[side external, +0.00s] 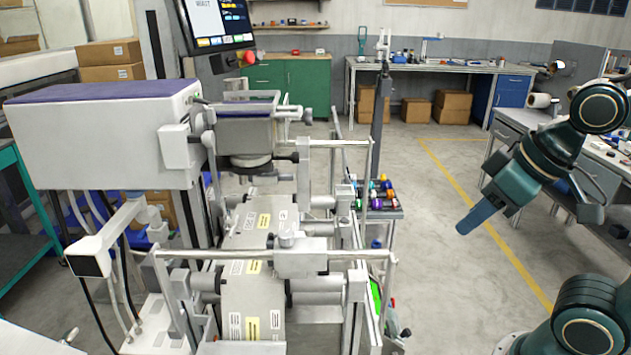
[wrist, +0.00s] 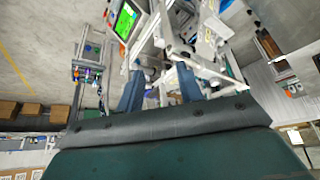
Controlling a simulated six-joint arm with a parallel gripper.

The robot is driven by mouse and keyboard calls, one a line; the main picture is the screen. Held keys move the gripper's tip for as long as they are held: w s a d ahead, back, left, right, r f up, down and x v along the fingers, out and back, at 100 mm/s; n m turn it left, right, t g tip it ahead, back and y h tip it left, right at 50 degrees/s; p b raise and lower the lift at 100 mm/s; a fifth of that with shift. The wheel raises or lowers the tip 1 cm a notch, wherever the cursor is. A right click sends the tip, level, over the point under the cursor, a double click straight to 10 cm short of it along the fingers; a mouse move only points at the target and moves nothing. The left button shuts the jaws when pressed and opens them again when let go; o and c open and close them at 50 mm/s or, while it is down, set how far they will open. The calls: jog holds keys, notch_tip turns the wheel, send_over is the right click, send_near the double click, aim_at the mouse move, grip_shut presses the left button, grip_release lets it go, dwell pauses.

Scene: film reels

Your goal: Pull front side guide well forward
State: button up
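The machine carries two horizontal silver guide bars across its film path. The nearer bar (side external: 345,254) has a clamp block with a knob (side external: 287,240) near its middle. The farther bar (side external: 335,143) runs parallel to it, higher in the side view. I cannot tell for certain which part is the front side guide. My gripper (side external: 480,215) hangs in free air to the right of the machine, well apart from it, its blue fingers pointing down-left. In the wrist view my gripper (wrist: 160,92) shows two blue fingers spread with nothing between them; the machine's metal frame lies beyond them, tilted.
Labelled web (side external: 252,290) runs through the machine over rollers. A small rack of coloured spools (side external: 378,192) stands behind the machine's right side. A green screen (wrist: 126,20) shows in the wrist view. A workbench (side external: 520,122) stands at right. Floor between machine and arm is clear.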

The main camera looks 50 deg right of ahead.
jog(key=shift+o, duration=1)
jog(key=n+g+y, duration=0.2)
jog(key=n+y, duration=0.1)
jog(key=n, duration=0.4)
send_over(309, 228)
jog(key=s+d, duration=0.4)
jog(key=s, duration=0.1)
notch_tip(309, 228, down, 10)
jog(key=shift+w+a, duration=0.1)
jog(key=shift+a, duration=0.15)
jog(key=shift+h, duration=0.3)
jog(key=x, duration=1.3)
jog(key=shift+w+a+f, duration=0.15)
jog(key=shift+w+f, duration=0.05)
jog(key=shift+f, duration=0.05)
